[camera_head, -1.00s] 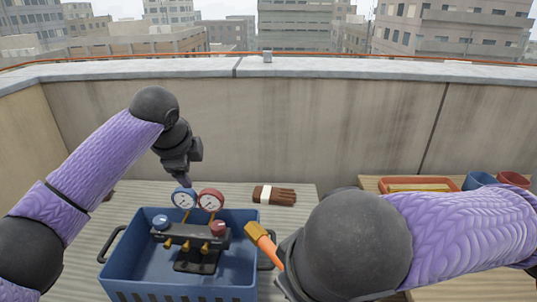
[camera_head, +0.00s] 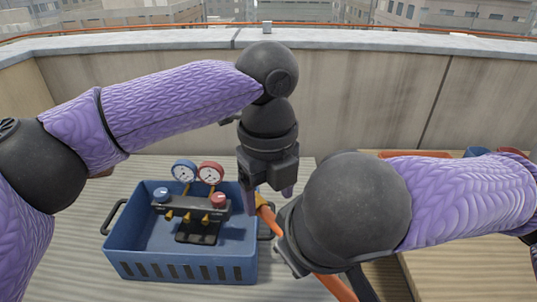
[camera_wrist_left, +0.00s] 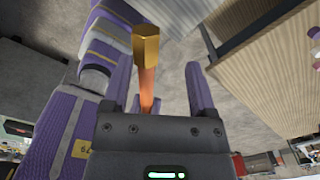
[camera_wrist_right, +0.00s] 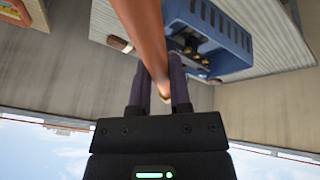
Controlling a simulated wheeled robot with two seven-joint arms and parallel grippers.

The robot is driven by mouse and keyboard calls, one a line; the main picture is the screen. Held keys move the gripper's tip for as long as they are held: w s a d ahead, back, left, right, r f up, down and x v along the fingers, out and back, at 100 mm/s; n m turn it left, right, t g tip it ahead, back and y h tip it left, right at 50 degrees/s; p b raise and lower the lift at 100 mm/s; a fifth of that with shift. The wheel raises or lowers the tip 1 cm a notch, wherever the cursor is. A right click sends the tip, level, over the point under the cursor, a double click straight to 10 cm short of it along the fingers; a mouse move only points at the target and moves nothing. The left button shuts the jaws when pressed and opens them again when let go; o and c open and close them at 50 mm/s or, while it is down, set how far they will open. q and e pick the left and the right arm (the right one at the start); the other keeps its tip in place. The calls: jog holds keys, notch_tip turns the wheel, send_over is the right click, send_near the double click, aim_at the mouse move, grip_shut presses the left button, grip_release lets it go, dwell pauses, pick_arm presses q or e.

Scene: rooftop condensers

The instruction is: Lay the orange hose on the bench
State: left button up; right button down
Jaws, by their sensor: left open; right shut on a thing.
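The orange hose (camera_head: 335,287) has a brass end fitting (camera_head: 262,200). My right gripper (camera_wrist_right: 160,88) is shut on the hose, which runs up between its fingers in the right wrist view. In the head view, my right arm hides those fingers. My left gripper (camera_head: 277,190) points down beside the brass end. In the left wrist view, its fingers (camera_wrist_left: 160,82) are open, with the hose (camera_wrist_left: 147,92) and fitting (camera_wrist_left: 147,45) showing between them, not gripped. A pale ridged tabletop (camera_head: 60,270) lies on the left and a wooden one (camera_head: 470,265) on the right.
A blue crate (camera_head: 130,263) stands on the ridged tabletop, close left of my left gripper. It holds a manifold with two gauges (camera_head: 184,171). An orange tray (camera_head: 400,154) and pots lie at the back right, partly hidden by my right arm. A concrete parapet (camera_head: 350,90) runs behind.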

pick_arm(q)
jog(key=shift+f, duration=0.75)
jog(key=shift+c, duration=0.3)
grip_shut()
pick_arm(e)
jog(key=shift+c, duration=2.1)
grip_release()
